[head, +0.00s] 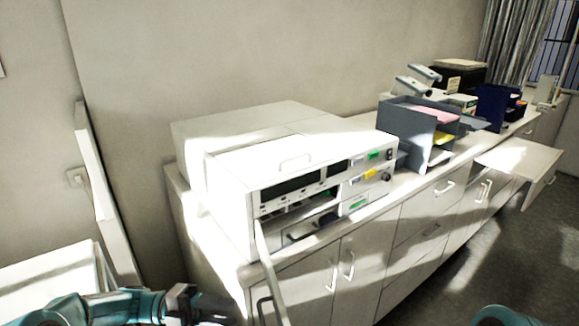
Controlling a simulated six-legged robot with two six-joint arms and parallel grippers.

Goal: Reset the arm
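My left arm (110,306), teal and dark, comes in along the bottom left edge of the head view. Its dark gripper (205,306) is at the bottom, left of the open door of the white machine and in front of the cabinet's left end. The fingers are small and partly cut off, so I cannot tell whether they are open or shut. Nothing is clearly seen in them. Only a rounded teal piece of my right arm (503,316) shows at the bottom right edge. The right gripper is out of view.
A white machine (290,155) stands on a long white cabinet (395,240); its front door (270,265) hangs open near my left gripper. A grey paper organiser (408,135) stands to its right. A white table (45,280) is at the left. Dark floor (480,260) is clear at right.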

